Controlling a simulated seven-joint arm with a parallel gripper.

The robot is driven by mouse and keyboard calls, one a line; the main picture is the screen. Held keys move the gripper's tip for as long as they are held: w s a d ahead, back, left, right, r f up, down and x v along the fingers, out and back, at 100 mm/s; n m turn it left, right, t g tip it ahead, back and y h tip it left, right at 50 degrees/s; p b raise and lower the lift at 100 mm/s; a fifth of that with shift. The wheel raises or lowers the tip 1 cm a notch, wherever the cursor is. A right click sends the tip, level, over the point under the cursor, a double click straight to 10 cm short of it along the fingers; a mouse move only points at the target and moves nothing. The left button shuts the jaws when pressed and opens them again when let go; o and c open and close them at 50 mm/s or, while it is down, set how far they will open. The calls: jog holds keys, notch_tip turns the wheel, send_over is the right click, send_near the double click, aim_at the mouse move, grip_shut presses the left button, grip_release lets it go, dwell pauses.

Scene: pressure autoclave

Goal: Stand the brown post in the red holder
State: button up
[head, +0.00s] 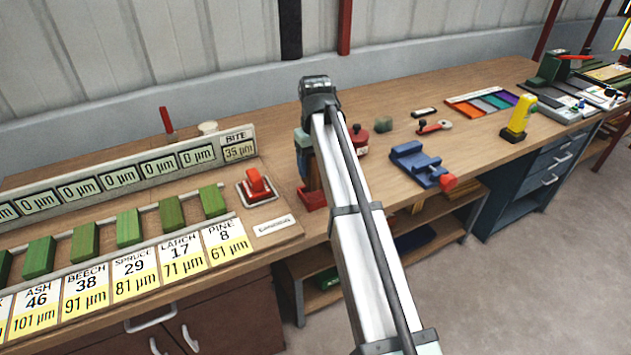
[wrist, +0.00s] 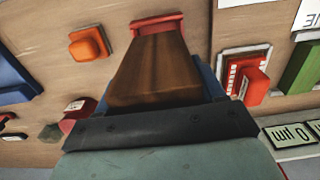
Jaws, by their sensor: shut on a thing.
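The brown post (wrist: 152,68) is held in my gripper (head: 305,158), whose blue jaws show on both sides of it in the wrist view. In the head view the post (head: 312,178) looks upright, partly hidden by my arm. The red holder (head: 313,200) is on the bench directly under the post. In the wrist view the far end of the post meets the holder (wrist: 157,19), whose red rim shows around that end. I cannot tell how deep the post sits in it.
A red switch (head: 257,183) and a row of green blocks (head: 170,214) stand left of the holder. An orange block (wrist: 88,43) is near the holder. A blue vise (head: 415,163) is farther right.

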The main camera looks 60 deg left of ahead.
aim_at(316, 179)
jog(key=shift+f, duration=2.7)
jog(key=shift+f, duration=0.1)
jog(key=o, duration=1.3)
notch_tip(316, 179, up, 12)
jog(key=shift+r, duration=0.1)
